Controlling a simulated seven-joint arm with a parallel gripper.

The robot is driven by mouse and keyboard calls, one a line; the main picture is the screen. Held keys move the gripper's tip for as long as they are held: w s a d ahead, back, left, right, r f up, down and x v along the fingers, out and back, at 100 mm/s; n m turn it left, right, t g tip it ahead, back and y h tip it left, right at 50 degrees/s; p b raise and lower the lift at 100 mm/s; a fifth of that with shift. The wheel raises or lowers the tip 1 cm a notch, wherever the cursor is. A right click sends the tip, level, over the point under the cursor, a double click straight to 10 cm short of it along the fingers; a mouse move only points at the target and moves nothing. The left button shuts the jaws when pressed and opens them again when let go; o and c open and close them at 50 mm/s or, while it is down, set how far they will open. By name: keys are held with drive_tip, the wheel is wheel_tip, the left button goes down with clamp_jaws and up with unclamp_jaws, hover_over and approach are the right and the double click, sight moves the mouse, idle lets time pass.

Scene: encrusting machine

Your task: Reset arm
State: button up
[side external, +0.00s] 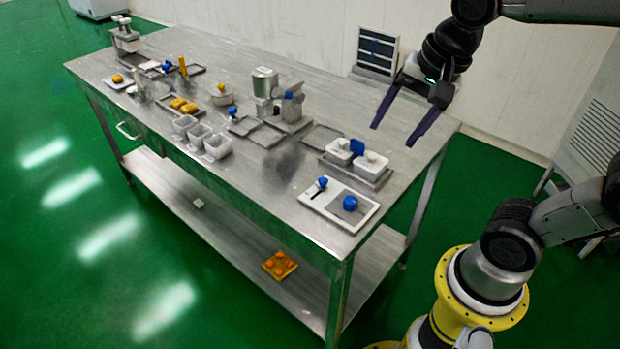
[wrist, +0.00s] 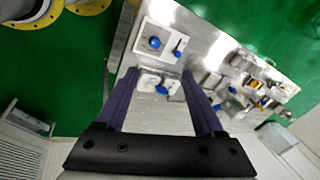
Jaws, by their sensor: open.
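My gripper (side external: 408,120) is in the air above the right end of the steel table (side external: 265,190). Its two dark purple fingers are spread apart with nothing between them. In the wrist view the open fingers (wrist: 160,90) point down toward the table, and the white containers with blue parts show beyond and between them. The gripper appears clear of everything on the table.
A white panel (side external: 310,199) with blue knobs lies at the near right corner. White containers (side external: 341,150) sit in a tray behind it. A silver machine (side external: 265,88), white cups (side external: 217,146) and yellow pieces (side external: 183,104) stand farther left. A yellow item (side external: 279,265) lies on the lower shelf.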

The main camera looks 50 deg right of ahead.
drive_tip(key=s+f+n+t, duration=0.1)
drive_tip(key=s+n, duration=0.6)
drive_tip(key=n, duration=0.7)
drive_tip(key=shift+a+f+t, duration=0.25)
drive_tip(key=shift+f+t, duration=0.05)
drive_tip(key=shift+f, duration=0.45)
